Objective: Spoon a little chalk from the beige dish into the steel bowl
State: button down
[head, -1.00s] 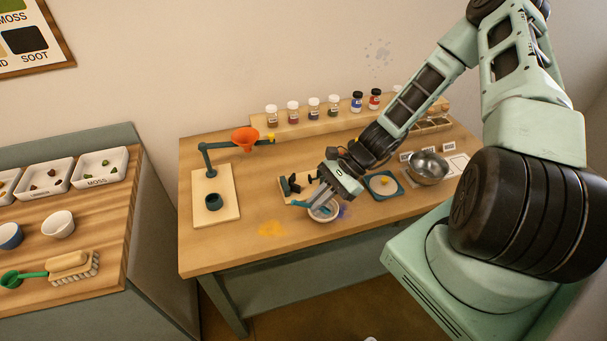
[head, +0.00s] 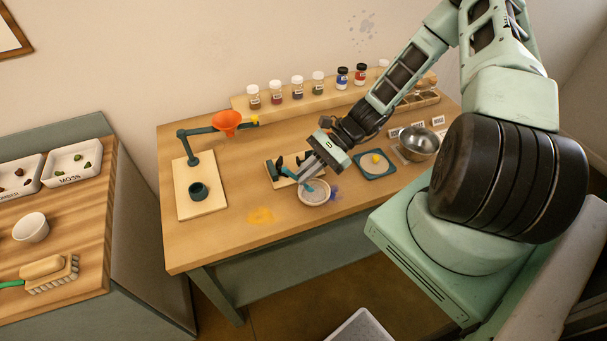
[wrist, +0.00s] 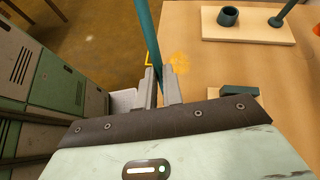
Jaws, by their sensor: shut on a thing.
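My gripper (head: 309,174) is shut on a teal spoon (head: 285,172) just above the beige dish (head: 325,199). The spoon's handle sticks out left of the fingers, and its other end reaches down at the dish's back left. I cannot tell whether it touches the pale grey powder in the dish or carries any. In the wrist view the teal handle (wrist: 147,40) runs up from between my fingers (wrist: 160,88). The steel bowl (head: 417,143) stands farther right on the table; its inside looks empty.
A scale with a dark teal frame (head: 375,164) lies between dish and bowl. A funnel stand (head: 200,190) is at left, a small board with dark holders (head: 278,175) behind the dish. Jars (head: 297,88) line the back shelf. A yellow stain (head: 261,215) marks the clear front.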

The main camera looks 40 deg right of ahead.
aim_at(309, 187)
jog(key=shift+d+f+y+b, duration=0.35)
jog(key=shift+f+y+b, duration=0.1)
jog(key=shift+b, duration=0.2)
jog(key=shift+f, duration=0.1)
jog(key=shift+d+f+y+b, duration=0.15)
jog(key=shift+d+y+b, duration=0.1)
jog(key=shift+b, duration=0.2)
jog(key=shift+f, duration=0.1)
jog(key=shift+f+b, duration=0.65)
jog(key=shift+f, duration=0.5)
dwell(0.7)
jog(key=shift+w+d, duration=0.1)
jog(key=shift+d, duration=0.4)
dwell(1.0)
jog(key=shift+f+h+p, duration=0.1)
jog(key=shift+h+p, duration=0.5)
jog(key=shift+p, duration=0.05)
jog(key=shift+a+f+h+p, duration=0.15)
jog(key=shift+a+h+p, duration=0.15)
jog(key=shift+h+p, duration=0.4)
dwell(0.4)
jog(key=shift+d+f+h, duration=0.1)
jog(key=shift+f+h, duration=0.05)
jog(key=shift+h, duration=0.25)
dwell(0.6)
